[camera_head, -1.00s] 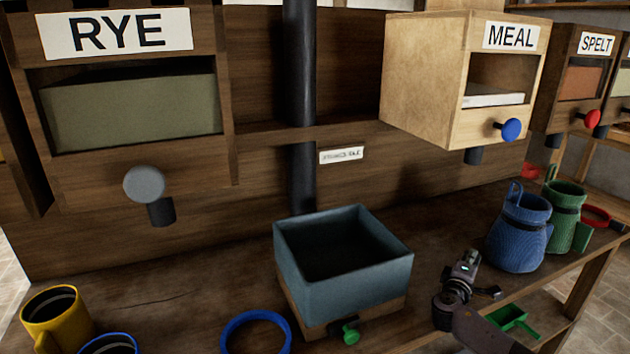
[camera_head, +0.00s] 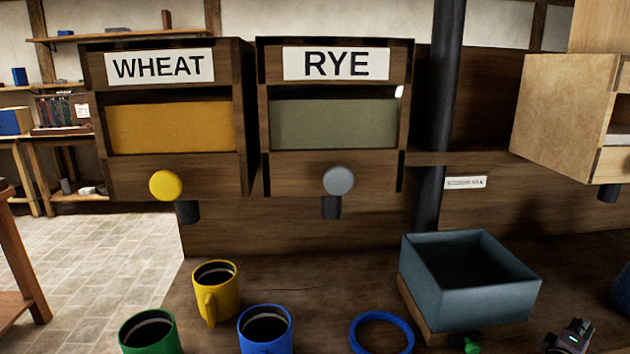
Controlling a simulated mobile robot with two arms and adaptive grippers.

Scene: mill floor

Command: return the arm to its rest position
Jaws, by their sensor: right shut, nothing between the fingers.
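My right gripper (camera_head: 570,338) shows at the bottom right edge, cut off by the frame. It is shut and empty, to the right of the blue-grey hopper box (camera_head: 465,303) and apart from it. The rest of the right arm is outside the picture. My left gripper is not in view.
A yellow mug (camera_head: 228,296), a green mug (camera_head: 150,333), a blue mug (camera_head: 266,330) and a blue ring (camera_head: 382,333) stand on the bench. The WHEAT bin (camera_head: 168,178) and RYE bin (camera_head: 335,175) hang above. Open tiled floor (camera_head: 95,270) lies left.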

